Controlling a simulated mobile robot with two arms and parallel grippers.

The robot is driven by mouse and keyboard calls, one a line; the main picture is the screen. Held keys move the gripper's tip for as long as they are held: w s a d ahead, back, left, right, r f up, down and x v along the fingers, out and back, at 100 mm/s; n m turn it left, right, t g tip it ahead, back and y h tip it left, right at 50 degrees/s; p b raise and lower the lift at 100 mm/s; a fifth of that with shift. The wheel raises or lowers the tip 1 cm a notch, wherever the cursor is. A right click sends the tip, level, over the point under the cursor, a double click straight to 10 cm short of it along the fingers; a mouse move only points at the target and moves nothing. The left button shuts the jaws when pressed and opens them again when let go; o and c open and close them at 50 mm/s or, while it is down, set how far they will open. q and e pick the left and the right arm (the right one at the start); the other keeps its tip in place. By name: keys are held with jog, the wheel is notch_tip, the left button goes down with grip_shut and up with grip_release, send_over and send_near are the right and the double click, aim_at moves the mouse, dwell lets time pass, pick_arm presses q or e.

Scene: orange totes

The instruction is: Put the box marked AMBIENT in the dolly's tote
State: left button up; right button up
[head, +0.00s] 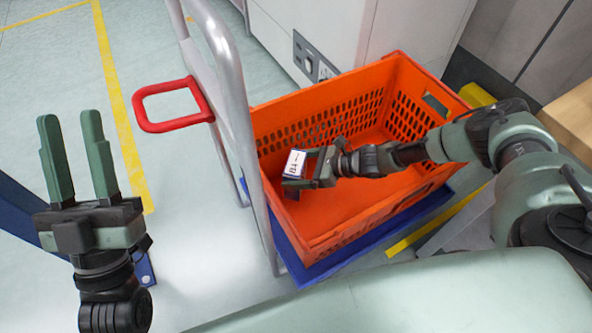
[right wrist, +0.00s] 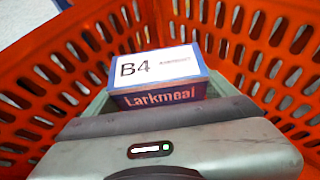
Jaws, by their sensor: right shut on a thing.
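A small blue and white box (head: 295,163) is held by my right gripper (head: 303,169) inside the orange tote (head: 330,245), near its left end. In the right wrist view the box (right wrist: 158,78) shows a white label reading "B4" with small text too blurred to read, and "Larkmeal" on its blue side. The right gripper is shut on it. I cannot tell whether the box touches the tote's floor. The tote stands on a blue dolly (head: 330,270). My left gripper (head: 70,120) is open and empty, out to the left over the floor.
A grey tubular handle frame (head: 238,90) rises at the tote's left side. A red loop handle (head: 170,86) sticks out left of it. A white cabinet (head: 320,30) stands behind the tote.

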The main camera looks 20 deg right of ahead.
pick_arm(q)
jog(key=shift+s+r, duration=0.2)
jog(key=shift+s, duration=0.05)
